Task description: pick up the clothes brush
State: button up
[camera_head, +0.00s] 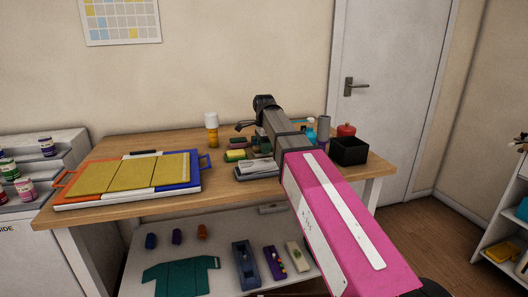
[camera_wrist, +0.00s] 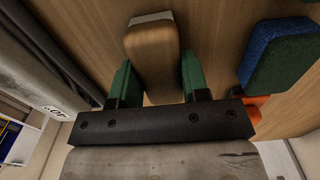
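In the wrist view, the clothes brush (camera_wrist: 152,60) shows as a brown wooden block with a pale strip at its far end, lying on the wooden table top. My gripper (camera_wrist: 157,64) has its two green fingers apart, one on each side of the brush's near part. A gap shows between the right finger and the brush; whether the left finger touches it I cannot tell. In the head view, my pink and grey arm reaches over the table and I cannot make out the brush clearly.
A blue-green block (camera_wrist: 280,55) lies right of the brush, with an orange thing (camera_wrist: 258,105) near the right finger. On the table (camera_head: 110,214) stand a tray with yellow panels (camera_head: 128,173), a white-capped bottle (camera_head: 211,131) and a black box (camera_head: 349,151).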

jog(key=shift+r, duration=0.15)
jog(key=shift+r, duration=0.65)
notch_tip(320, 180, up, 2)
jog(key=shift+w+r, duration=0.1)
jog(key=shift+r, duration=0.1)
notch_tip(320, 180, up, 7)
send_over(236, 151)
jog(key=shift+a, duration=0.15)
jog(key=shift+o, duration=0.5)
jog(key=shift+f, duration=0.2)
jog(key=shift+f, duration=3.35)
jog(key=shift+f, duration=0.55)
jog(key=shift+r, duration=0.1)
